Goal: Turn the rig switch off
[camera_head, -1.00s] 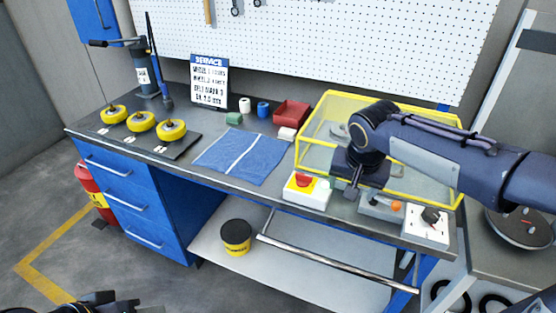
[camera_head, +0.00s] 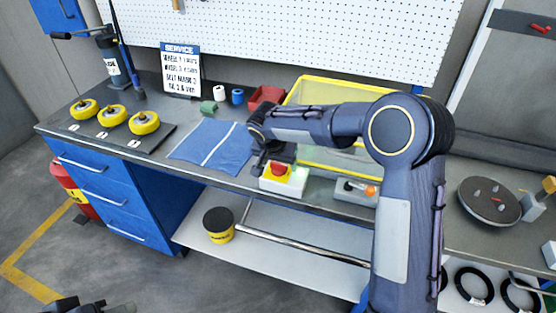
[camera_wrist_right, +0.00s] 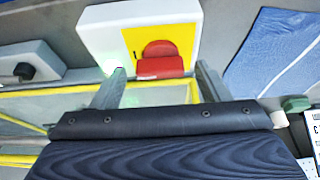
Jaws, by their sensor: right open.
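The switch box (camera_head: 283,184) is white with a yellow plate and a red rocker (camera_head: 279,169), near the bench's front edge. My right gripper (camera_head: 261,163) is open and empty, just above and beside the switch in the head view. Both fingers show apart in the wrist view (camera_wrist_right: 160,72); I cannot tell whether they touch the box. Dark parts of my left gripper (camera_head: 72,305) show at the bottom edge; its jaws are unclear.
A yellow-framed clear guard (camera_head: 310,90) stands behind my right arm. Yellow wheels (camera_head: 144,122) stand at the left. A turntable (camera_head: 489,200) is at right.

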